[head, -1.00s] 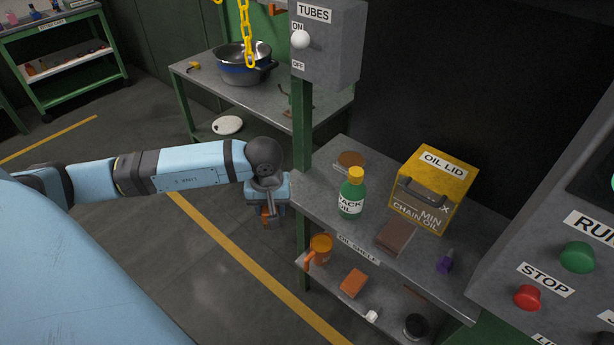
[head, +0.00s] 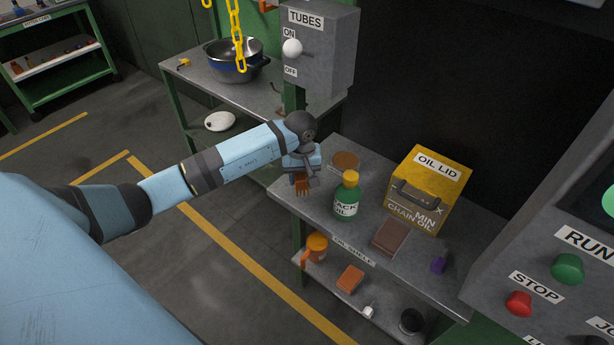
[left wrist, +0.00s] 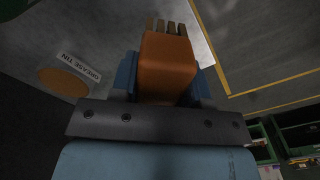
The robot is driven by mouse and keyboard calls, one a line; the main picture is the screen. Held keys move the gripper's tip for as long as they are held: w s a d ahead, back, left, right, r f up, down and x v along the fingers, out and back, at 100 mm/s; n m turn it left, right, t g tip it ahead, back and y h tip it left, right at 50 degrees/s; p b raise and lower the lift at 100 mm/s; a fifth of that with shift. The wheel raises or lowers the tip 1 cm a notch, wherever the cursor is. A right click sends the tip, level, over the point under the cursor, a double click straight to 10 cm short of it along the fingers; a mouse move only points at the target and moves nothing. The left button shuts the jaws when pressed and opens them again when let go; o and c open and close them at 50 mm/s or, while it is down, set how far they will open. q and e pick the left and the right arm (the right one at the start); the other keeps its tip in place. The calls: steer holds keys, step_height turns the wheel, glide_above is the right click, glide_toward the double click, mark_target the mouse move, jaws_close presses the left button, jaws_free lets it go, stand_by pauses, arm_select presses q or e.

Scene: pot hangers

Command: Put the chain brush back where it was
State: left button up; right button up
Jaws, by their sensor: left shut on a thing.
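The chain brush (head: 302,187) is an orange-brown block with bristles. My left gripper (head: 301,174) is shut on it and holds it over the left end of the oil shelf's top, left of the green bottle. In the left wrist view the brush (left wrist: 168,66) sits between the two blue fingers, with its bristles pointing away from the gripper. I cannot tell whether the brush touches the shelf. My right gripper is not in view.
The grey tubes box (head: 318,50) hangs above. A lower shelf holds an orange mug (head: 316,246).

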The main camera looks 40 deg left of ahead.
arm_select(q)
steer(key=shift+w, duration=0.8)
steer(key=f, duration=0.1)
steer(key=f+p, duration=0.1)
steer(key=shift+w+d+f, duration=0.15)
steer(key=shift+w+f, duration=0.15)
steer(key=shift+w, duration=0.05)
steer(key=shift+f, duration=0.5)
steer(key=shift+f, duration=0.1)
steer(key=o, duration=1)
steer(key=shift+c, duration=0.2)
